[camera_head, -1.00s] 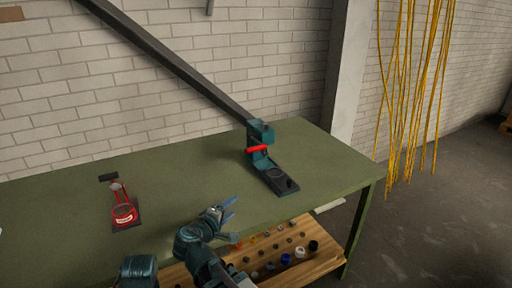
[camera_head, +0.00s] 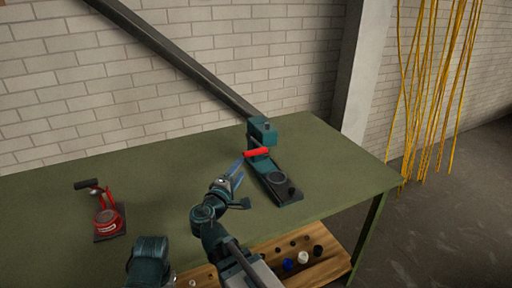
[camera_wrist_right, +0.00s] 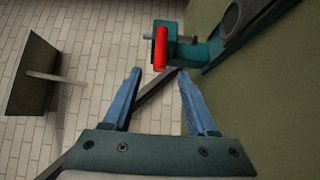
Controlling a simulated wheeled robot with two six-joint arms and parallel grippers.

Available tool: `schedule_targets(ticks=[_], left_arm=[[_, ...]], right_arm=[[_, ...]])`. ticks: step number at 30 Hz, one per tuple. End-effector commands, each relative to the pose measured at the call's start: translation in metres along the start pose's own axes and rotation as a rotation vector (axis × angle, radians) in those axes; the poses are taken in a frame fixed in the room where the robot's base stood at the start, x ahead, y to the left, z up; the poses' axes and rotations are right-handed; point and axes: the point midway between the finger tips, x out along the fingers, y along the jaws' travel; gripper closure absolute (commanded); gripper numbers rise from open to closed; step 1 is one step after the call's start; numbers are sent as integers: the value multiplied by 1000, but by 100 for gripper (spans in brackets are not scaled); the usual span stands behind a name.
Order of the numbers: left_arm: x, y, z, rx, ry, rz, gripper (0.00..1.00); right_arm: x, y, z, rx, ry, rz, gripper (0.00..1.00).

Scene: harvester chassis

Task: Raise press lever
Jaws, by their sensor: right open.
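A teal press (camera_head: 262,135) stands on the green table, with a dark base plate reaching toward the front right. Its lever has a red handle (camera_head: 256,152) that sticks out sideways to the left. In the right wrist view the red handle (camera_wrist_right: 160,48) is ahead of the fingers, near the top middle. My right gripper (camera_head: 239,172) is open and empty, just in front of and left of the red handle. Its two blue fingers (camera_wrist_right: 157,95) are spread, and the handle is beyond their tips, apart from them. My left gripper does not show.
A red device with a black handle (camera_head: 109,222) stands at the left of the green table (camera_head: 150,180). A wooden shelf (camera_head: 325,268) under the table holds several small parts. A dark sloping beam (camera_head: 180,55) runs behind the press. The table middle is clear.

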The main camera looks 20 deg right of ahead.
Motion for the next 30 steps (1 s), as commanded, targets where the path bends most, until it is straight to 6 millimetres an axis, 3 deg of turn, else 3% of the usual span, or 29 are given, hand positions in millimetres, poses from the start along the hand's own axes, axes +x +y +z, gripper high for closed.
schedule_targets(ticks=[18,24,30], left_arm=[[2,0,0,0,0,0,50],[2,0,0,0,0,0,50],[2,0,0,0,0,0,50]], right_arm=[[110,0,-1,0,-3,-1,42],[130,0,-1,0,-2,-1,42],[136,0,0,0,-1,-1,42]])
